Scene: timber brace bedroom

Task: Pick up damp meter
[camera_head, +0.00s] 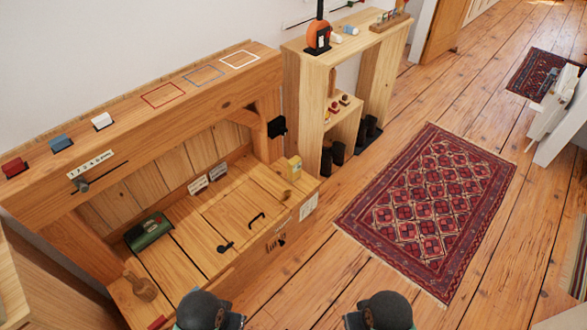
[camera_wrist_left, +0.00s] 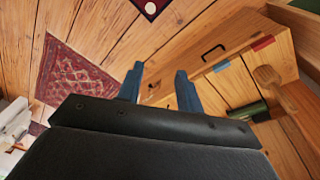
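A small upright yellow block-shaped item (camera_head: 293,168), which may be the damp meter, stands at the right end of the wooden bench seat (camera_head: 190,240). It is too small to be sure of. My left gripper (camera_wrist_left: 159,69) shows in the left wrist view, its two blue fingers apart with nothing between them. Beyond the fingers are the floor and the bench. Neither gripper shows in the head view, where only dark rounded parts of my arms are at the bottom edge.
Blocks stand on the upper ledge (camera_head: 130,115). A wooden shelf unit (camera_head: 301,85) stands behind. A red rug (camera_head: 430,205) covers open floor.

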